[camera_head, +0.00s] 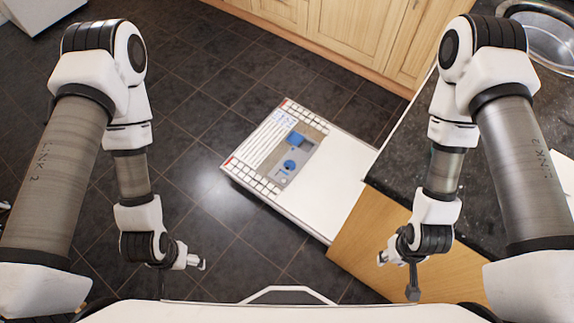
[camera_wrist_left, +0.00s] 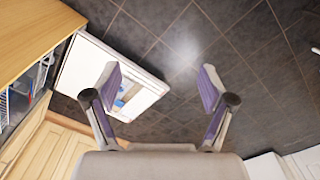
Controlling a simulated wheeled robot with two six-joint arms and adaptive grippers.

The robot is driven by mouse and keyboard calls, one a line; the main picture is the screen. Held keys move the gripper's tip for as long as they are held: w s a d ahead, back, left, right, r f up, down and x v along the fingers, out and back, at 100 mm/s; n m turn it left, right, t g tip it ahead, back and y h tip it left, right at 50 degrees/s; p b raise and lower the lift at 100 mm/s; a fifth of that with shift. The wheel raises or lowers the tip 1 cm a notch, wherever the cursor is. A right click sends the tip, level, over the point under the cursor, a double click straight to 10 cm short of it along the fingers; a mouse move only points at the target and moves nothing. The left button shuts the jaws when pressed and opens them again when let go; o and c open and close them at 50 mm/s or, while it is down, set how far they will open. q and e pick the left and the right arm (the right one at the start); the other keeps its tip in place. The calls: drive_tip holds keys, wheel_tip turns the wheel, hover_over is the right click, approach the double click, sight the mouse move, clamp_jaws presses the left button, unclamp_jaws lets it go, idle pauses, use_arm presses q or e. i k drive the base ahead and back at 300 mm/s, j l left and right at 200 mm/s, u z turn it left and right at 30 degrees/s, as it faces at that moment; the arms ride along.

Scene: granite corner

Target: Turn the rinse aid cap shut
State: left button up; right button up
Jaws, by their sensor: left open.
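The dishwasher door (camera_head: 335,180) lies folded down flat over the floor. A grey dispenser panel (camera_head: 305,150) is set in it. A round blue rinse aid cap (camera_head: 290,165) with a raised grip sits on the panel, beside a square blue lid (camera_head: 296,139). How far the cap is turned is too small to tell.
A dark granite counter (camera_head: 428,190) with a round sink (camera_head: 545,38) is on the right, above a wooden side panel (camera_head: 375,245). Wooden cabinets (camera_head: 345,30) stand at the back. The dark tiled floor (camera_head: 190,110) is free left of the door.

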sight(292, 164)
drive_tip(key=z, duration=0.3)
drive_tip(key=i+j+z, duration=0.1)
drive_tip(key=j+z, duration=0.15)
drive_tip(key=z, duration=0.15)
drive_tip(key=i+j+z, duration=0.1)
drive_tip(key=j+z, duration=0.15)
drive_tip(key=z, duration=0.2)
drive_tip(key=j+z, duration=0.6)
drive_tip(key=z, duration=0.2)
drive_tip(key=j+z, duration=0.1)
drive_tip(key=j, duration=0.5)
drive_tip(key=k+j+z, duration=0.1)
drive_tip(key=j, duration=0.5)
drive_tip(key=k+j+z, duration=0.1)
drive_tip(key=j, duration=0.45)
drive_tip(key=k+j+z, duration=0.1)
drive_tip(key=j, duration=0.5)
